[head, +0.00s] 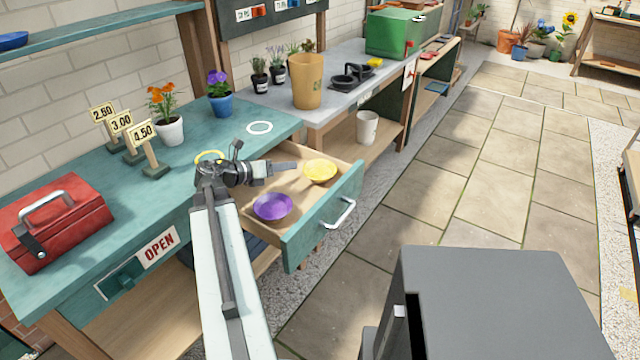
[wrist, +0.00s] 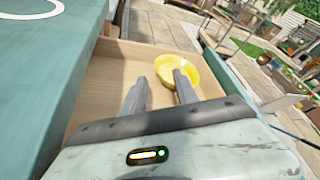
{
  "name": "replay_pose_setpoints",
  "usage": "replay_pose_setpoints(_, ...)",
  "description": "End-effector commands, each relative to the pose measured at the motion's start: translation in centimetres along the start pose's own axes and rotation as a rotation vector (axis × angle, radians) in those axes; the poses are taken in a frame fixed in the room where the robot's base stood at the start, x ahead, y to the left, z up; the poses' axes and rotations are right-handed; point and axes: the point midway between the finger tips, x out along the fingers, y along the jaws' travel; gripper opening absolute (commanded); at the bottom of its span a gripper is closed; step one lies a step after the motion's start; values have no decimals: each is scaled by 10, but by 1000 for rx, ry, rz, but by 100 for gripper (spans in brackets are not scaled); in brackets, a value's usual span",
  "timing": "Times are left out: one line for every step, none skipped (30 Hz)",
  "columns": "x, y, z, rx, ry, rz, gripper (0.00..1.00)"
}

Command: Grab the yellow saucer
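The yellow saucer (head: 320,171) lies in the open drawer (head: 335,217), toward its far end. It also shows in the wrist view (wrist: 190,72), just beyond my fingertips and partly hidden behind one finger. My gripper (head: 290,166) is over the drawer, left of the yellow saucer in the head view. In the wrist view my gripper (wrist: 158,72) has its two fingers apart with a gap between them, and nothing is held. A purple saucer (head: 273,207) lies in the same drawer, nearer the camera.
The green worktop (head: 195,170) borders the drawer, with a white ring mark (head: 260,128) on it. A blue pot (head: 219,104) with purple flowers and a white pot (head: 169,131) stand there. A red toolbox (head: 52,222) is at left. Paved floor is clear at right.

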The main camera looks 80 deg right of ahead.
Motion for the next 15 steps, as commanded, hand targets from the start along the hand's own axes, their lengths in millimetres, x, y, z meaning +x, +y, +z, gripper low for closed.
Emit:
replay_pose_setpoints(7, 9, -16, 0, 0, 0, 36)
replay_pose_setpoints(8, 11, -18, 0, 0, 0, 36)
replay_pose_setpoints(12, 9, -14, 1, 1, -2, 36)
replay_pose_setpoints(15, 8, -12, 1, 1, -2, 36)
replay_pose_setpoints(17, 7, -11, 1, 2, -2, 36)
replay_pose_setpoints(18, 6, -11, 0, 2, -2, 36)
replay_pose_setpoints(18, 6, -10, 0, 1, -2, 36)
replay_pose_setpoints(18, 6, -10, 0, 1, -1, 36)
replay_pose_setpoints(19, 6, -10, 0, 1, -2, 36)
replay_pose_setpoints(21, 6, -10, 1, 1, -2, 36)
replay_pose_setpoints(24, 6, -11, 1, 2, -2, 36)
replay_pose_setpoints(29, 7, -11, 1, 1, -2, 36)
replay_pose_setpoints(34, 7, -11, 2, 2, -2, 36)
replay_pose_setpoints(40, 7, -12, 2, 2, -3, 36)
replay_pose_setpoints(48, 8, -12, 2, 3, -4, 36)
